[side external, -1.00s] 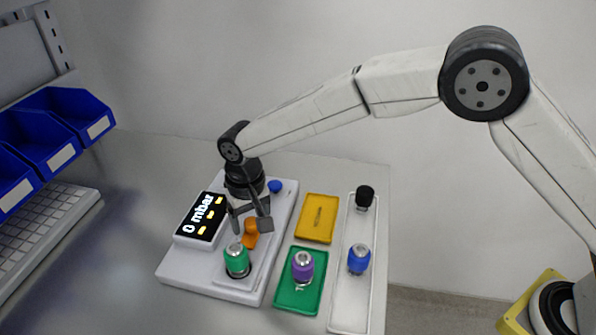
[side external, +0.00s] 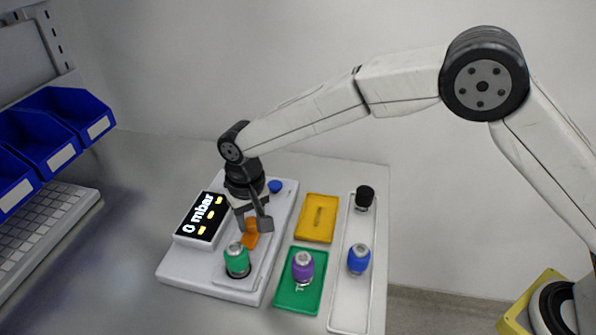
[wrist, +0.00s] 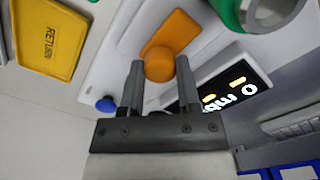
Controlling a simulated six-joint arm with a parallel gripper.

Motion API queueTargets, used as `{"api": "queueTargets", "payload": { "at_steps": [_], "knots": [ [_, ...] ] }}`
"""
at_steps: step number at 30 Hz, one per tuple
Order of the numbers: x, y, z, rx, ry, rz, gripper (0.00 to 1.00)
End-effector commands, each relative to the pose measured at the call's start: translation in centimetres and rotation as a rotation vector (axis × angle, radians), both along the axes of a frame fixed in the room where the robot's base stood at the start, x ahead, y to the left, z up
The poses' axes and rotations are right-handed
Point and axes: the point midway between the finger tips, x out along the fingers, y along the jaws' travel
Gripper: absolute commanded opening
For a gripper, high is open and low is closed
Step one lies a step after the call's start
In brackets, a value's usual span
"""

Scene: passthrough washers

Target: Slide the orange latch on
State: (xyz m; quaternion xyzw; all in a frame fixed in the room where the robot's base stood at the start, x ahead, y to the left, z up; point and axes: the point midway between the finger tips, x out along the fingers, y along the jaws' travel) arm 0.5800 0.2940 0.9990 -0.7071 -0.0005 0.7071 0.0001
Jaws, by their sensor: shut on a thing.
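The orange latch (side external: 250,239) sits on the white device, just behind the green-bodied fitting (side external: 237,260). In the wrist view the latch is an orange bar (wrist: 176,32) with a round knob (wrist: 160,64). My gripper (side external: 253,224) points down over the latch, with its fingers shut on the knob. In the wrist view my gripper (wrist: 160,80) has one finger on each side of the knob. The display (side external: 201,216) on the device reads "0 mbar". Part of the latch is hidden behind the fingers in the side view.
A blue button (side external: 275,186) is on the device behind my gripper. To the right are a yellow tray (side external: 330,203), a green tray (side external: 284,298) with a purple fitting (side external: 303,266), and a white tray (side external: 349,310) with a blue fitting (side external: 358,260) and a black one (side external: 364,197).

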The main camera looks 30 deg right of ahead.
Motion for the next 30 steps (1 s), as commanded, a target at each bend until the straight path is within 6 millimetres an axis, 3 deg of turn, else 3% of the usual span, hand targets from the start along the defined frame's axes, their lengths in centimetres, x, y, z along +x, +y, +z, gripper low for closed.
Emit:
{"api": "queueTargets", "payload": {
  "at_steps": [23,30],
  "knots": [
    [0.0,0.1,0.2,0.003,-0.004,0.0,0.0],
    [-1.7,1.9,0.2,0.002,-0.004,0.002,0.0]
  ]
}}
